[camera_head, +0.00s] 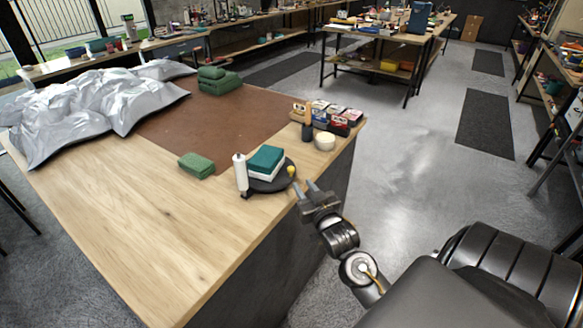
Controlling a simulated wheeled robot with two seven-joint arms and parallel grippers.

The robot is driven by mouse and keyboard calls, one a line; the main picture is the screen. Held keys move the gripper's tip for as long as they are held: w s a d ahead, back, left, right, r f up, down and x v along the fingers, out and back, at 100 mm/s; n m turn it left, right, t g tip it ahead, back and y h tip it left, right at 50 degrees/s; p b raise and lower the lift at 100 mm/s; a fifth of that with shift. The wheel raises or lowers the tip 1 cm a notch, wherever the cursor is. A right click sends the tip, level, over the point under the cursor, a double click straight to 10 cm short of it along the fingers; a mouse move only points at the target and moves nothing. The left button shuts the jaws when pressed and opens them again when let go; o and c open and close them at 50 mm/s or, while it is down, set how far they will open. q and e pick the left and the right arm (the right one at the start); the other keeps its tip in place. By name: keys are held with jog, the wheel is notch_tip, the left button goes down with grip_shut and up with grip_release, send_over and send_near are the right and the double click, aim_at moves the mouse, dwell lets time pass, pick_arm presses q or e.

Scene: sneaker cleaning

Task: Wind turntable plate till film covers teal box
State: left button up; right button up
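A dark round turntable plate (274,185) lies on the wooden table near its right edge. A teal box (266,158) with a white lower part sits on the plate, and its teal top is bare. A white upright roll (241,173), which looks like the film, stands at the left side of the plate. A small yellow knob (291,170) shows at the plate's right rim. My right gripper (305,186) is just right of the plate and knob, by the table edge. Its two fingers are apart with nothing between them. My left gripper is not in view.
A folded green cloth (196,165) lies left of the roll. A cream round tub (324,141) and small boxes (337,118) stand behind the plate. Silver crumpled bags (90,107) and green towels (218,80) lie farther back. The front of the table is clear.

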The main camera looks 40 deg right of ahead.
aim_at(293, 170)
jog(key=p+x, duration=0.2)
jog(key=x, duration=0.8)
jog(key=shift+w+f, duration=0.15)
jog(key=shift+d, duration=0.1)
grip_shut()
